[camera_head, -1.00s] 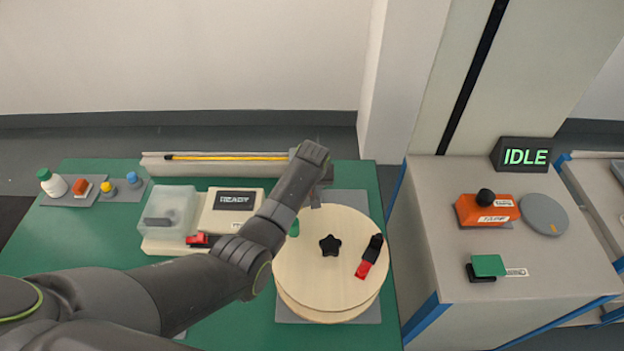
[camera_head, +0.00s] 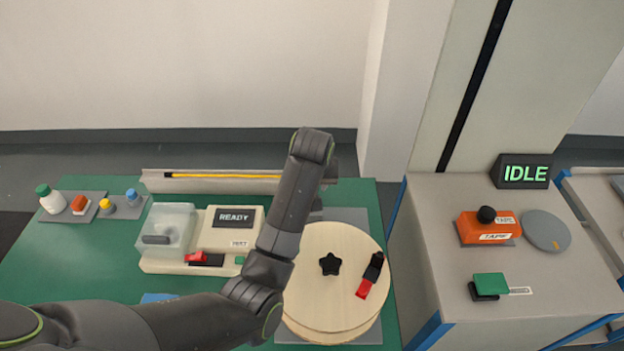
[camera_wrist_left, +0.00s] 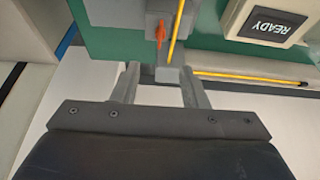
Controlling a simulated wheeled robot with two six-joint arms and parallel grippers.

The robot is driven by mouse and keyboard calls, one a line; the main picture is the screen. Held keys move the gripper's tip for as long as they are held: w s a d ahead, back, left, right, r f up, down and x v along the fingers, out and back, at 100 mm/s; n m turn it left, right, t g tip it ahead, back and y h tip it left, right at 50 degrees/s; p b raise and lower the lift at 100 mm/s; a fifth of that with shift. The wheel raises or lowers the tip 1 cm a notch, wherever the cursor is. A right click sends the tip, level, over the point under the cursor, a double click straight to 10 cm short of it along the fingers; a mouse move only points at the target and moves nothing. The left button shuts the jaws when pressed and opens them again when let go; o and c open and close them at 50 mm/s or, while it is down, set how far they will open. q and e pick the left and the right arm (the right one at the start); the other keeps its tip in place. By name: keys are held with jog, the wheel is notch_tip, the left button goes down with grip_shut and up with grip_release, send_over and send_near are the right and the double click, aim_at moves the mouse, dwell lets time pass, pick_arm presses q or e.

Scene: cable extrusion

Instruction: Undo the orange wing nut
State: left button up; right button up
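The orange wing nut (camera_wrist_left: 160,35) sits on a grey block (camera_wrist_left: 153,22) at the top middle of the left wrist view, beside a yellow cable (camera_wrist_left: 176,35). In the head view my left arm hides the nut. My left gripper (camera_wrist_left: 160,82) is open, with its two fingers apart and nothing between their tips but a small grey block end. The nut lies beyond the fingertips, not touched. In the head view the gripper is mostly hidden behind my wrist near the far table edge. My right gripper is not in view.
A pale rail with a yellow cable (camera_head: 225,177) runs along the green table's back. A round wooden reel (camera_head: 330,300) with a black star knob (camera_head: 330,264) stands at right. A machine reading READY (camera_head: 234,225) is left of my arm. Small bottles stand far left.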

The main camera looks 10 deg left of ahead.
pick_arm(q)
jog(key=shift+v, duration=1.75)
